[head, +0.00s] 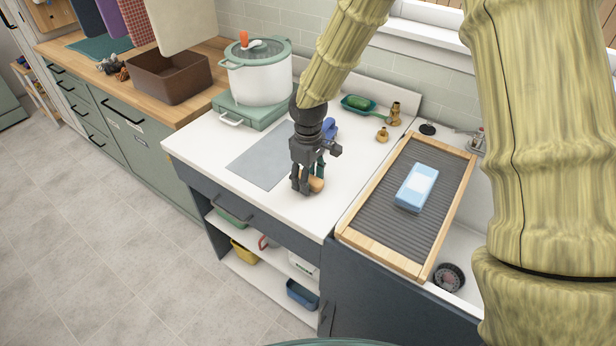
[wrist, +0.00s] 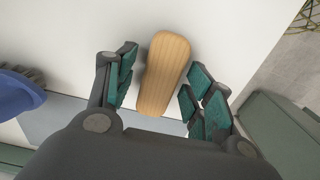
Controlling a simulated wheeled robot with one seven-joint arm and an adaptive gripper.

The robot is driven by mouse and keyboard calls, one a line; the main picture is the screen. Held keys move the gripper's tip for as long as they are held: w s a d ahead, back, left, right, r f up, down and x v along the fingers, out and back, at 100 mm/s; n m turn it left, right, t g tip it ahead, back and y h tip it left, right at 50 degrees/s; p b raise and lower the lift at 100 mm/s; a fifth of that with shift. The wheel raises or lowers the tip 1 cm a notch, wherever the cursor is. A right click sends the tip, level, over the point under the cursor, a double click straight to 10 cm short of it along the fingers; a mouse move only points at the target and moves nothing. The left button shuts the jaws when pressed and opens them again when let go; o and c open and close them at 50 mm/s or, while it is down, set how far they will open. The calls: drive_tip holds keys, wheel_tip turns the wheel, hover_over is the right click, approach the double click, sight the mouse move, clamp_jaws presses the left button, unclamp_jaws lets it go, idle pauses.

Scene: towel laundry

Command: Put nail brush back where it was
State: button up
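An oblong, rounded wooden piece (wrist: 165,72), which looks like the back of the nail brush, lies on the white counter. Any bristles under it are hidden. In the head view its end (head: 316,184) shows beside my fingers. My gripper (wrist: 160,95) is open around it, with one set of teal-padded fingers on each side and a gap to the wood on both sides. In the head view my gripper (head: 308,186) points down at the counter's front part. A blue brush with dark bristles (wrist: 18,92) lies apart to the left in the wrist view; it also shows behind my gripper (head: 331,128).
A grey mat (head: 262,158) lies left of my gripper. A white pot (head: 257,75) stands on a green burner behind it. A green soap dish (head: 358,104) and small brass items (head: 383,134) stand at the back.

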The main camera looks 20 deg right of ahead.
wheel_tip(320, 180, up, 12)
drive_tip(key=b, duration=0.2)
drive_tip(key=shift+r+b, duration=0.15)
drive_tip(key=shift+b, duration=0.2)
idle(0.4)
idle(0.4)
